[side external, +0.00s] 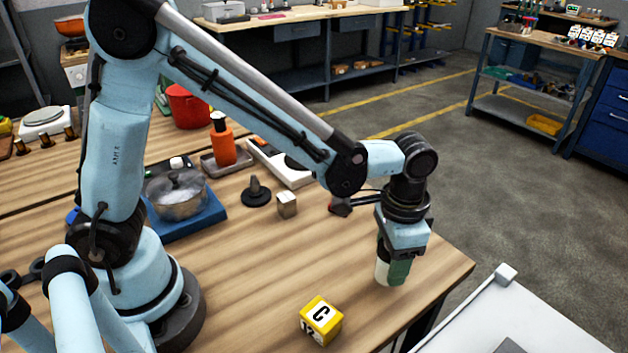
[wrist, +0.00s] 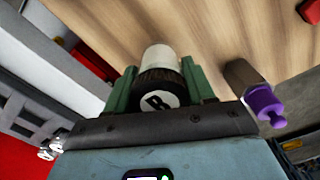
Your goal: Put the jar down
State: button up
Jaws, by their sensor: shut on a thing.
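My gripper (wrist: 158,84) is shut on the jar, with one green finger on each side. In the side external view the jar (side external: 382,271) shows as a white strip beside the green finger of my gripper (side external: 393,270). It is about upright, low over the right part of the wooden table (side external: 440,268). I cannot tell whether its base touches the wood.
A metal cube (side external: 287,204), a black knobbed piece (side external: 256,192) and a lidded pot (side external: 176,192) stand farther left. A purple-tipped object (wrist: 264,105) shows in the wrist view. The wood around the jar is clear.

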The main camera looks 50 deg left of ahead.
jog(key=shift+f, duration=1.05)
jog(key=shift+f, duration=0.15)
jog(key=o, duration=1.1)
notch_tip(320, 180, up, 12)
jog(key=shift+r, duration=0.15)
jog(key=shift+a+r, duration=0.15)
jog(key=shift+a, duration=0.2)
jog(key=s+a+n+t, duration=0.2)
jog(key=s+a+t, duration=0.1)
jog(key=a, duration=0.5)
jog(key=s+a+n+t, duration=0.3)
jog(key=a+t, duration=0.1)
jog(key=a, duration=0.4)
jog(key=shift+f, duration=0.3)
